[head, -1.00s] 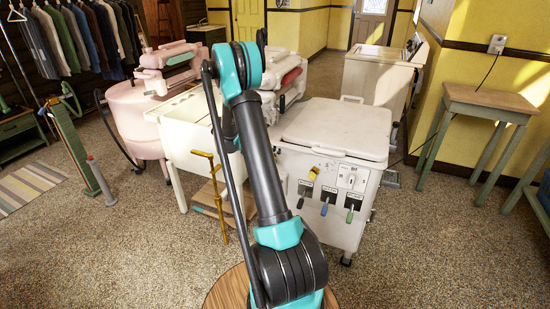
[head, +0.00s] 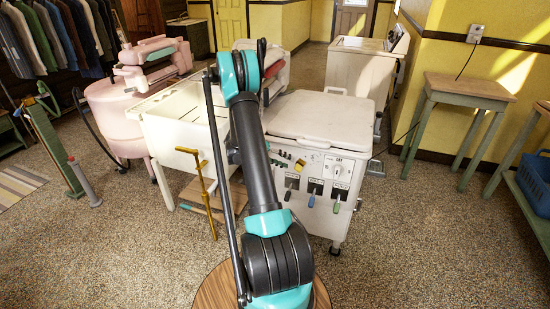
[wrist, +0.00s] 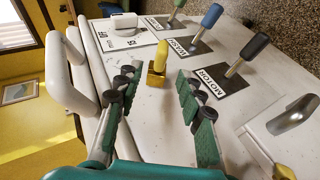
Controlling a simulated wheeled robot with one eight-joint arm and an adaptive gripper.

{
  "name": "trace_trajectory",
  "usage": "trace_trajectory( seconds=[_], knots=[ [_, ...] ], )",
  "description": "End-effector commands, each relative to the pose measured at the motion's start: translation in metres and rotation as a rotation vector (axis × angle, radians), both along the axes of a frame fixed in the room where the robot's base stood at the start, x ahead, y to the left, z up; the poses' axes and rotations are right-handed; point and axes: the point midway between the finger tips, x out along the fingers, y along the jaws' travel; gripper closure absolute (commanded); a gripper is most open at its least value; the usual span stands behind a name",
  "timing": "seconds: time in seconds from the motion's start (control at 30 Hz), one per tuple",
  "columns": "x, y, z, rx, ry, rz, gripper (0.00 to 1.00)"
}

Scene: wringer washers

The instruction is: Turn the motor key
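The white washer (head: 315,119) stands ahead, lid closed. Its front panel bears a small yellow key-like knob (head: 300,165), also in the wrist view (wrist: 157,72). Below it are three levers: a dark one (head: 289,193), a blue one (head: 312,200) and a green one (head: 336,206). In the wrist view the dark lever (wrist: 247,53) rises from a black plate marked MOTOR (wrist: 220,83). My gripper (wrist: 157,82) is open and empty, its fingers on either side of the yellow knob in the picture. I cannot tell whether they reach it.
A white tub (head: 190,125) and a pink washer (head: 115,110) stand left. A wooden table (head: 468,90) and a blue basket (head: 533,183) are right.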

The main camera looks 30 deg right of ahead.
Motion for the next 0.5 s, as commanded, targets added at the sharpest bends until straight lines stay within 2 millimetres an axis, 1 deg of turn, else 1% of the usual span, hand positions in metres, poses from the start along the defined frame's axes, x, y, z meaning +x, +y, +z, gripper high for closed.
trace_trajectory(
  seconds=[0.03, 0.2, 0.33, 0.5],
  knots=[
    [-0.004, -0.007, -0.005, 0.0, 0.0, -0.004, 0.62],
    [-0.014, -0.026, -0.017, 0.0, 0.0, -0.002, 0.62],
    [-0.018, -0.034, -0.022, 0.0, 0.0, -0.001, 0.62],
    [-0.021, -0.039, -0.025, 0.0, -0.001, 0.0, 0.62]
  ],
)
